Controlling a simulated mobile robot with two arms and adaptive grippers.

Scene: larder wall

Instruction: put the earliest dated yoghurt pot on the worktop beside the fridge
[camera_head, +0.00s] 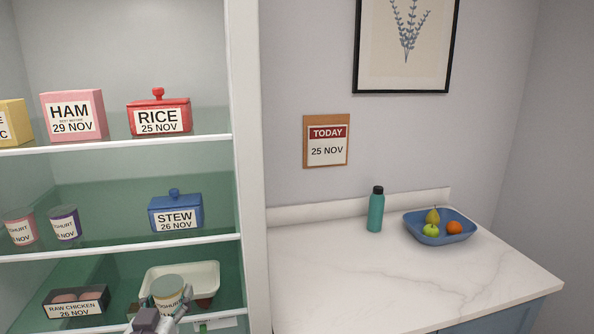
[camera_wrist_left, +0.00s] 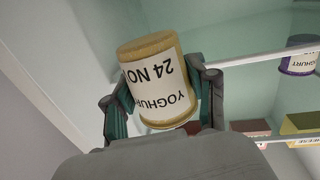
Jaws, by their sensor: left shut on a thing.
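My left gripper (camera_head: 160,308) is shut on a yoghurt pot (camera_head: 168,287) with a tan lid, in front of the fridge's lower shelf. In the left wrist view the pot (camera_wrist_left: 155,72) sits between both fingers, its label upside down and reading YOGHURT, 24 NOV. A pink yoghurt pot (camera_head: 20,230) and a purple yoghurt pot (camera_head: 65,224) stand on the middle shelf; their full dates are not readable. The white marbled worktop (camera_head: 390,275) lies right of the fridge. My right gripper is not in view.
The fridge's right wall (camera_head: 248,170) stands between shelves and worktop. A teal bottle (camera_head: 376,210) and a blue fruit bowl (camera_head: 440,238) stand at the worktop's back; its front is clear. A cream tray (camera_head: 207,270) and raw chicken (camera_head: 76,302) are on the lower shelf.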

